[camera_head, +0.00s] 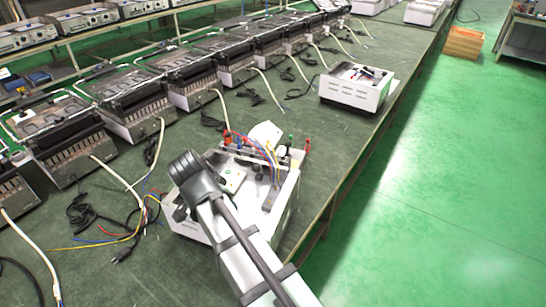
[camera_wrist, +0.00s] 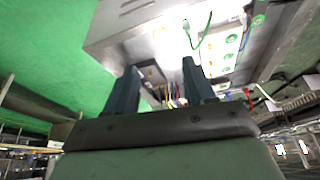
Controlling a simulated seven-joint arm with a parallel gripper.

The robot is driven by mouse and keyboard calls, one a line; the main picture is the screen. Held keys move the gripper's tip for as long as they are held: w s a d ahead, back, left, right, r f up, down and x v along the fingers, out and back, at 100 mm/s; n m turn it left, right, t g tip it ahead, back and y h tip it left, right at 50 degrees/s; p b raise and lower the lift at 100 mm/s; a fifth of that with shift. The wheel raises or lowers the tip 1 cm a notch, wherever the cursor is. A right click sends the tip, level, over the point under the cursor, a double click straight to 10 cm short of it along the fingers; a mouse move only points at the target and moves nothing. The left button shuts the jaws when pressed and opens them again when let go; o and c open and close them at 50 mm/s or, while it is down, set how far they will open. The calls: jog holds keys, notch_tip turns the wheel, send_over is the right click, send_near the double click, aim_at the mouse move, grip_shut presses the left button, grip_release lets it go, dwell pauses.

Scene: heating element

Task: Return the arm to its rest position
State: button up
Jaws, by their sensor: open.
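My arm (camera_head: 235,245) reaches in from the bottom of the head view over a white box-shaped tester (camera_head: 290,195) on the green workbench. The tester carries red, blue and yellow wires, a green-topped post and red-topped posts (camera_head: 307,144). My gripper (camera_wrist: 158,75) shows in the wrist view with its two dark fingers apart and nothing held between them. A metal box (camera_wrist: 125,30) with coloured wires and green round parts lies beyond the fingertips. In the head view the fingers are hidden behind my arm.
A row of heating units (camera_head: 130,95) with cables stands along the bench's left side. Another white tester (camera_head: 355,88) stands farther back. Loose wires (camera_head: 110,235) lie left of my arm. Green floor (camera_head: 440,190) is open at right; a wooden crate (camera_head: 463,43) stands there.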

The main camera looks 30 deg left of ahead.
jog(key=w+d+m+y, duration=0.1)
jog(key=w+d+y, duration=0.15)
jog(key=w, duration=1.15)
jog(key=w+d+m+y, duration=0.1)
jog(key=w+d+y, duration=0.15)
jog(key=w, duration=1.15)
jog(key=w+d+f+h, duration=0.1)
jog(key=w+d+f, duration=0.1)
jog(key=d+f, duration=0.5)
jog(key=w+d+f+h, duration=0.1)
jog(key=w+d+f, duration=0.2)
jog(key=d+f, duration=0.5)
jog(key=s+d+f+g+h, duration=0.25)
jog(key=s+d+f, duration=0.45)
jog(key=d+f, duration=0.5)
jog(key=s+d+f+g+h, duration=0.1)
jog(key=s+d+f+g, duration=0.35)
jog(key=d+f, duration=0.75)
jog(key=s+d+f+g, duration=0.1)
jog(key=s+d+f, duration=0.2)
jog(key=s, duration=0.7)
jog(key=s+d+f+g, duration=0.2)
jog(key=s+d+f, duration=0.2)
jog(key=s+d, duration=0.3)
jog(key=s+d+f+n+g, duration=0.1)
jog(key=s+d+f, duration=0.2)
jog(key=s, duration=1)
jog(key=d, duration=0.2)
jog(key=shift+d+f, duration=0.3)
jog(key=shift+f, duration=0.1)
